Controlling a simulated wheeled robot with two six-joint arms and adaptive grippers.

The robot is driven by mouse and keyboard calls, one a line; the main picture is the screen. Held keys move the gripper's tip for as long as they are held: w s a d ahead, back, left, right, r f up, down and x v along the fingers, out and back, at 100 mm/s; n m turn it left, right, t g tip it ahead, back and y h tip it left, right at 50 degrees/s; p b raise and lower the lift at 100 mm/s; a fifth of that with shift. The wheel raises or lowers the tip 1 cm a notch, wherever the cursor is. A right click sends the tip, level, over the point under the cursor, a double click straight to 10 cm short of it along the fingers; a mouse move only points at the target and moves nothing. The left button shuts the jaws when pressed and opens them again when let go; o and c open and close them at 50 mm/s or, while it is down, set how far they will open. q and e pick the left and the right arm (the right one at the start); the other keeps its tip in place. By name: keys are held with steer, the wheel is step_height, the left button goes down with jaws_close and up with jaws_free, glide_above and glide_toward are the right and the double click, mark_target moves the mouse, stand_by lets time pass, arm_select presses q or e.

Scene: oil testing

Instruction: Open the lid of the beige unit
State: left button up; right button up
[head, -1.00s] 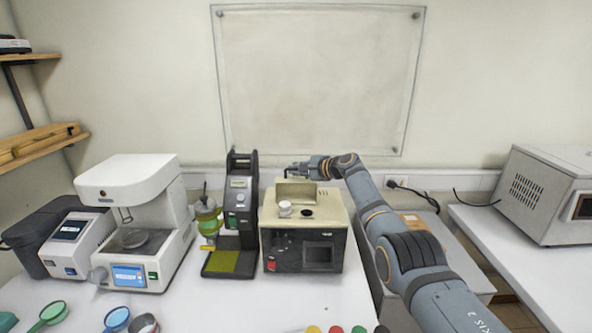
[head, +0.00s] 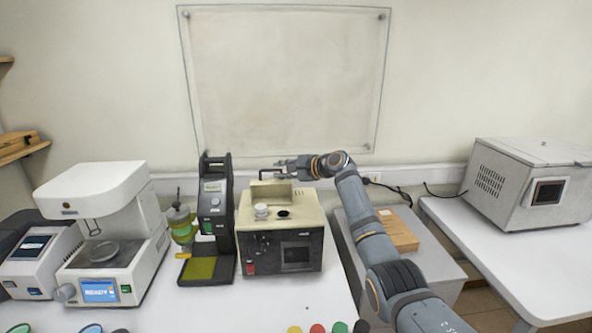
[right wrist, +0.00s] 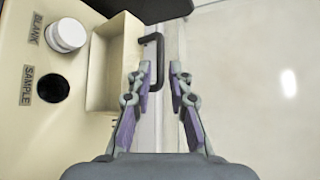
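The beige unit (head: 308,213) stands on the white table in the middle of the head view, with a dark front and a small screen. Its beige lid (head: 272,194) stands raised at the back of the top, behind a white cap (head: 262,211) and a dark round opening (head: 284,213). In the right wrist view the lid (right wrist: 113,75) has a black handle (right wrist: 158,62). My right gripper (right wrist: 161,72) is open, with the handle's bar between its fingertips; I cannot tell whether they touch. It also shows in the head view (head: 282,168). My left gripper is out of view.
A black stand instrument (head: 215,210) is close on the unit's left, and a white instrument (head: 108,228) stands farther left. A grey box-shaped device (head: 530,185) sits on the right table. A wooden block (head: 398,230) lies right of the unit.

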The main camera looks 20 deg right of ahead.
steer(key=v, duration=0.6)
steer(key=shift+s+r, duration=0.15)
steer(key=shift+s, duration=0.2)
steer(key=shift+d, duration=0.1)
